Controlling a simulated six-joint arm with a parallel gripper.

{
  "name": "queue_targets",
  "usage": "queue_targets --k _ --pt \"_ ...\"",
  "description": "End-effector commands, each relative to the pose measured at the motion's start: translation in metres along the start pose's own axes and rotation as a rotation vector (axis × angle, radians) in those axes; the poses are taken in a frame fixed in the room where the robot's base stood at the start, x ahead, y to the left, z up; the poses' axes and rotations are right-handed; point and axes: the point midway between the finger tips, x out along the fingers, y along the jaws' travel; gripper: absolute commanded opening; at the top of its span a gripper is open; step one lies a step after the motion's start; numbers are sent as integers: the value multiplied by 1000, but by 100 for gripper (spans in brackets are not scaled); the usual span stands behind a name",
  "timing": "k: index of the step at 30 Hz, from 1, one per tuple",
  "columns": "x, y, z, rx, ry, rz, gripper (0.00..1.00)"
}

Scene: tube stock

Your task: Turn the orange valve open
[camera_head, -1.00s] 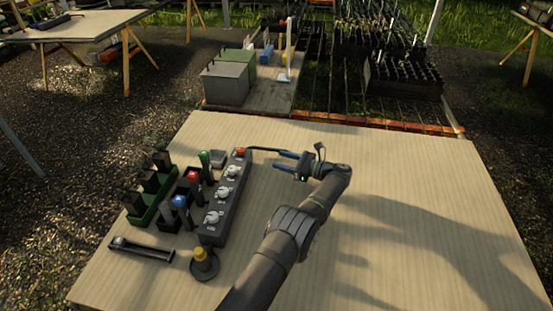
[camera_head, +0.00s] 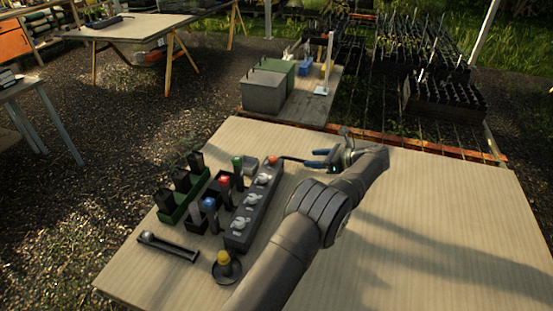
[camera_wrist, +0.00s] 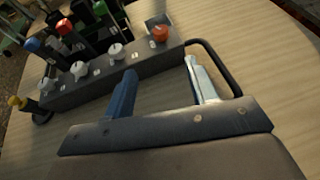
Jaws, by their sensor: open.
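The orange valve (camera_head: 274,160) is a small round knob at the far end of a dark grey manifold block (camera_head: 256,207). In the wrist view the orange valve (camera_wrist: 159,33) sits on top of the block, beyond the fingertips. Several white knobs run along the same block, one of them the nearest white knob (camera_head: 265,179). My gripper (camera_head: 308,159) is open and empty, to the right of the orange valve and apart from it. In the wrist view my gripper (camera_wrist: 160,68) shows a blue finger on the left and a pale, sunlit finger on the right.
A black hose (camera_wrist: 223,65) curves from the block's end past the right finger. A rack with coloured-cap tubes (camera_head: 209,203) stands left of the block, beside a green rack (camera_head: 183,207). A yellow-topped stand (camera_head: 225,265) and a black tray (camera_head: 168,247) lie nearer. The table's right side is clear.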

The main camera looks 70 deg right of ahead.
Motion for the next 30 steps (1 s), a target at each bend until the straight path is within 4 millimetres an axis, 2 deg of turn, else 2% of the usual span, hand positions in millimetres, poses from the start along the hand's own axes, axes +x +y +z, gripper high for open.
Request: queue_targets --k 5,15,21,24,30 --pt "30 1 0 1 -1 4 52" --pt "105 1 0 0 -2 4 52" --pt "143 1 0 1 -3 2 52" --pt "156 1 0 0 -3 3 52" --pt "168 0 0 0 -2 1 52"
